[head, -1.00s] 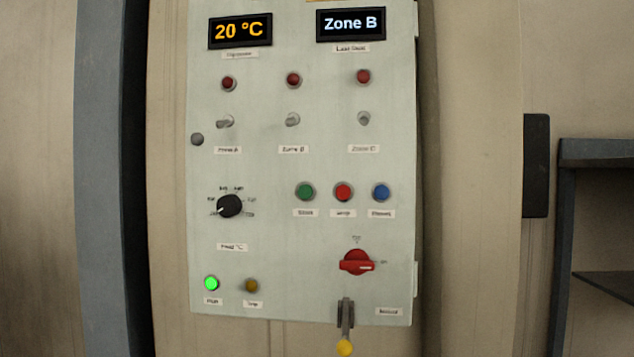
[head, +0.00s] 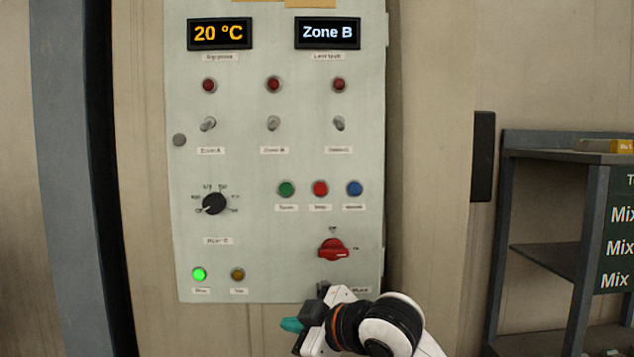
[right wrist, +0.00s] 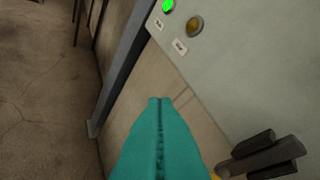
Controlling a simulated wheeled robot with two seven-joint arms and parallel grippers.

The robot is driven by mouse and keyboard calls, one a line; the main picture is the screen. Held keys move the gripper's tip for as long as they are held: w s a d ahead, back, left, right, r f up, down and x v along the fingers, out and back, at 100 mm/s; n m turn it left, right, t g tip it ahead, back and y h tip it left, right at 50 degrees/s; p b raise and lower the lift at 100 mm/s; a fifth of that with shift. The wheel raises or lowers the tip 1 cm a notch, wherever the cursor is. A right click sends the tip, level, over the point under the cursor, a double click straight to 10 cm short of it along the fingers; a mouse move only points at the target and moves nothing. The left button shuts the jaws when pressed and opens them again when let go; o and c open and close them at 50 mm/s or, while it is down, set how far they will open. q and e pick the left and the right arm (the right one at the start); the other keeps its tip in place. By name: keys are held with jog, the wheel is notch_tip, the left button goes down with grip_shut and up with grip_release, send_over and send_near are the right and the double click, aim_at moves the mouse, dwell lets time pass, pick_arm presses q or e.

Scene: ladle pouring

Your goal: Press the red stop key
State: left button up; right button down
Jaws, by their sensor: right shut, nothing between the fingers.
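The red stop key (head: 320,189) is a round red button on the pale control panel (head: 260,160), between a green key (head: 286,189) and a blue key (head: 354,188). My right gripper (head: 291,325) is at the panel's lower edge, below and a little left of the red key and apart from it. Its teal fingers are shut and empty; they also show in the right wrist view (right wrist: 160,135), pointing past the panel's lower edge. The red key is outside the right wrist view. My left gripper is not in view.
A red rotary switch (head: 333,250) sits between my right gripper and the keys. A dark lever (right wrist: 265,158) juts out beside my fingers in the right wrist view. A black dial (head: 214,203) and a lit green lamp (head: 199,274) are at left. A dark shelf (head: 550,200) stands at right.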

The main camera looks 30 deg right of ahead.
aim_at(320, 189)
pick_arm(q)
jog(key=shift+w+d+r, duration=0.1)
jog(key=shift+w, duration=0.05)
pick_arm(e)
jog(key=s+d+r+n+t, duration=0.1)
jog(key=s+r, duration=0.2)
jog(key=r, duration=0.7)
jog(key=s+d+r+n+t+y, duration=0.1)
jog(key=s+d+r+n+t, duration=0.1)
jog(key=r, duration=0.9)
jog(key=shift+s+t, duration=0.3)
jog(key=shift+s, duration=0.2)
jog(key=shift+w+d, duration=0.1)
pick_arm(q)
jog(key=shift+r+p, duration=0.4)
jog(key=shift+p, duration=0.1)
pick_arm(e)
jog(key=shift+w+d, duration=0.75)
jog(key=shift+w, duration=0.45)
jog(key=shift+w+d, duration=0.8)
jog(key=shift+w, duration=0.45)
jog(key=shift+w+d, duration=0.75)
jog(key=shift+w, duration=0.45)
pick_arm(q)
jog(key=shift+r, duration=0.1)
pick_arm(e)
jog(key=shift+w, duration=0.1)
